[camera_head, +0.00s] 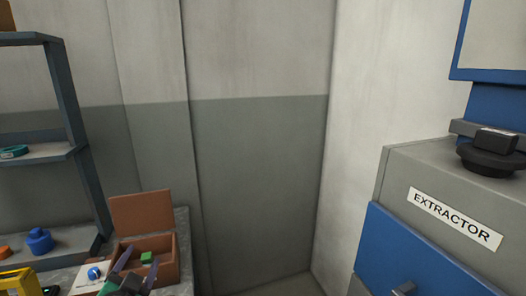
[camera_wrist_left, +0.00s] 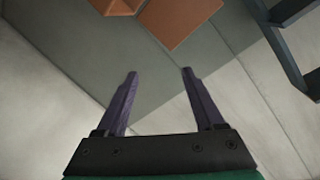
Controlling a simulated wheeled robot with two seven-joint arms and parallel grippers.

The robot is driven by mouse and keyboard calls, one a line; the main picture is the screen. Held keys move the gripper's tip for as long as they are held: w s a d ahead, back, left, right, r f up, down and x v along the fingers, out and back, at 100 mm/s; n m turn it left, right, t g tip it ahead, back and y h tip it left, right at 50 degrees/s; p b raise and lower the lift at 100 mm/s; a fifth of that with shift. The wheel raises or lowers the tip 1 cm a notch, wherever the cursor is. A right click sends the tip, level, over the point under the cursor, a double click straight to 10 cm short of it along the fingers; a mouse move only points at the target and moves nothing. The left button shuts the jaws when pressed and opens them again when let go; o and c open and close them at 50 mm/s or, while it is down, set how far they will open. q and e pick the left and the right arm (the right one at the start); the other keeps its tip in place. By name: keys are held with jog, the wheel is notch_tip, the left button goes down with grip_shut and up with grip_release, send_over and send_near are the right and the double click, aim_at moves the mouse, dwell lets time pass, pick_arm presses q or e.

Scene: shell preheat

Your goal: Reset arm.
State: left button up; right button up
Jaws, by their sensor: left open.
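My left gripper (camera_head: 140,259) is at the lower left of the head view, with its two purple fingers spread in front of a brown box. In the left wrist view the same gripper (camera_wrist_left: 159,73) is open, with nothing between the fingers. My right gripper is in neither view.
The brown box (camera_head: 166,270) has its lid (camera_head: 142,212) raised, and a small green item (camera_head: 146,258) shows at it. A shelf rack (camera_head: 72,100) stands at the left, with a blue object (camera_head: 39,240) and a yellow case (camera_head: 18,283) low down. The extractor (camera_head: 440,185) stands at the right.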

pick_arm(q)
jog(key=s+d+f+n+g+h, duration=0.2)
jog(key=s+f+g, duration=0.4)
jog(key=s+f, duration=0.35)
jog(key=s+d+f+n+g+h, duration=0.1)
jog(key=s+d+f+n+g, duration=0.15)
jog(key=s+f+g, duration=0.55)
jog(key=s+f+m+b, duration=0.1)
jog(key=s+f+b, duration=0.1)
jog(key=f, duration=1.2)
jog(key=s+f+b, duration=0.1)
jog(key=f+b, duration=0.1)
jog(key=f, duration=1.2)
jog(key=s+a+f+b, duration=0.2)
jog(key=s+f, duration=1.5)
jog(key=f, duration=0.2)
jog(key=shift+s+a+f+g+b, duration=0.15)
jog(key=shift+s+f+g+b, duration=0.15)
jog(key=shift+g+b, duration=0.1)
jog(key=shift+c, duration=0.3)
